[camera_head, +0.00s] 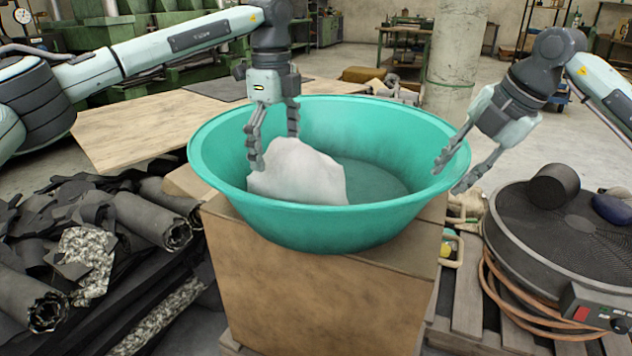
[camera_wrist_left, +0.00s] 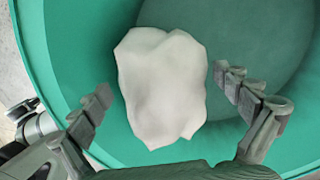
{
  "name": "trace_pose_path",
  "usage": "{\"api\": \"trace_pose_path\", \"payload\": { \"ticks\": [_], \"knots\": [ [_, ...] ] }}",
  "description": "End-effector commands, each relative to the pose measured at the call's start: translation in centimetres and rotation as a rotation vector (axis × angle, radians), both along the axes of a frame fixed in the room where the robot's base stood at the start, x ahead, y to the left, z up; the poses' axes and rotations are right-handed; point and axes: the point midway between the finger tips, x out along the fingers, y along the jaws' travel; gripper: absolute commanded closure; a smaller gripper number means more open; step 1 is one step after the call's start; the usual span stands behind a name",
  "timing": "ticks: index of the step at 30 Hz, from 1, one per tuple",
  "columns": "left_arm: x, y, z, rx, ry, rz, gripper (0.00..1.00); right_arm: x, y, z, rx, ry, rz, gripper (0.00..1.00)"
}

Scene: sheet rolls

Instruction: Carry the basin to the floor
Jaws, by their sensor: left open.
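The teal basin (camera_head: 345,225) stands upright on a wooden box (camera_head: 310,300). A white lumpy object (camera_head: 297,172) lies inside it, towards the left. My left gripper (camera_head: 275,148) is open above the basin's left part, at the white lump. In the left wrist view the lump (camera_wrist_left: 163,88) lies in front of the spread fingers (camera_wrist_left: 160,88), with gaps on both sides, and the basin (camera_wrist_left: 60,45) is behind it. My right gripper (camera_head: 450,178) is open at the basin's right rim, one finger over the inside and one outside. Whether it touches the rim is unclear.
Dark sheet rolls (camera_head: 150,218) and scraps lie at the left. A round dark machine (camera_head: 570,235) with orange hose sits on a pallet at the right. A flat board (camera_head: 150,130) lies behind left. A concrete column (camera_head: 455,60) stands behind. Bare floor shows at the back right.

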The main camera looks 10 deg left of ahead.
Motion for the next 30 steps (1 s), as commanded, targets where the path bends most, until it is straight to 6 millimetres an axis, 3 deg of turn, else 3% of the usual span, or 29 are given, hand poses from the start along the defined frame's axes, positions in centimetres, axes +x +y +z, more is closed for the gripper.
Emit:
{"api": "trace_pose_path", "payload": {
  "ticks": [5, 18, 30],
  "knots": [
    [0.0, 0.0, -1.2, -0.002, 0.001, -0.002, 0.00, 0.3, 0.4, -1.1, 0.001, 0.003, 0.001, 0.70],
    [0.0, 0.0, -7.2, -0.003, 0.002, -0.001, 0.00, 1.9, 2.3, -6.5, 0.002, 0.003, 0.002, 0.70],
    [0.0, 0.0, -7.8, -0.003, 0.000, -0.001, 0.00, 2.1, 2.5, -7.1, 0.002, 0.000, 0.002, 0.70]
  ]
}}
